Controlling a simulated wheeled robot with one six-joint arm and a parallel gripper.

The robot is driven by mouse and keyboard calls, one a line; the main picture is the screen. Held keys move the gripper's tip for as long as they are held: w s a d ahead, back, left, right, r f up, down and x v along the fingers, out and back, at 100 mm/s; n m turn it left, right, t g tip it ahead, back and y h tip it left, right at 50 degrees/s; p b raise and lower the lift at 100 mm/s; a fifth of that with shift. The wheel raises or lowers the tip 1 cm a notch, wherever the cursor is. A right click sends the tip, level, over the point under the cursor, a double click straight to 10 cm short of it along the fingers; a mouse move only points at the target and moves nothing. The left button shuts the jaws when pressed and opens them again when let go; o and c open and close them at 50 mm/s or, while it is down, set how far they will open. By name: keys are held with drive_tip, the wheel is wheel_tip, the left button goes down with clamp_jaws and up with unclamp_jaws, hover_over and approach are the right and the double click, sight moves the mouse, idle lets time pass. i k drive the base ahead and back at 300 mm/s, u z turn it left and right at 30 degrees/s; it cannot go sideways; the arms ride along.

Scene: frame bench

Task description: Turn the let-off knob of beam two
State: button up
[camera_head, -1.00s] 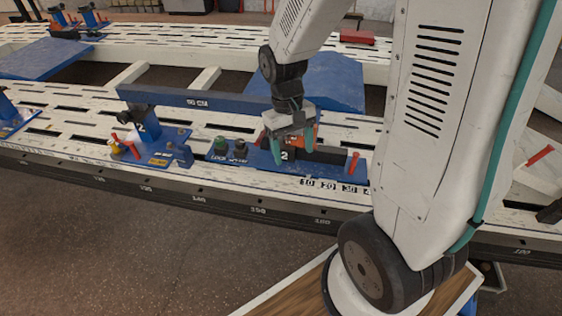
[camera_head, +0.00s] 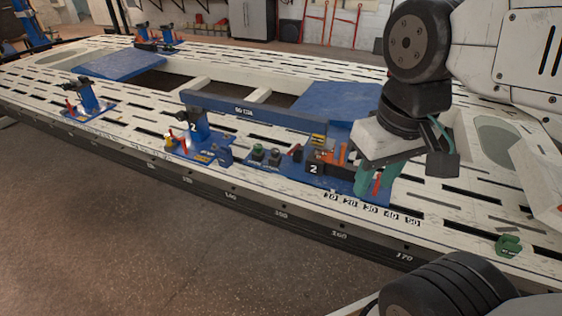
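Beam two is the long blue beam (camera_head: 265,112) marked in centimetres, held at its left by a blue stand (camera_head: 205,132) with a white 2. Right of the stand, a green knob (camera_head: 257,151) and a dark knob (camera_head: 274,156) sit on a blue base (camera_head: 345,182). Their lettering is too small to read now, so I cannot tell which is the let-off knob. A black block (camera_head: 315,168) marked 2 stands farther right. My gripper (camera_head: 376,178) points down over the base's right end, its teal fingers apart, right of both knobs. A red lever (camera_head: 377,184) shows between the fingers; contact is unclear.
The slotted white bench (camera_head: 440,200) carries a number scale along its front edge. A smaller blue stand (camera_head: 88,97) with a red lever is at left. A green clamp-like piece (camera_head: 508,246) lies near the right front edge. Blue panels (camera_head: 335,103) lie behind the beam.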

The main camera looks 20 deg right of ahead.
sight(275, 152)
drive_tip(key=u, duration=0.7)
drive_tip(key=i, duration=1.3)
drive_tip(key=z, duration=0.45)
drive_tip(key=i, duration=0.9)
drive_tip(key=z, duration=0.65)
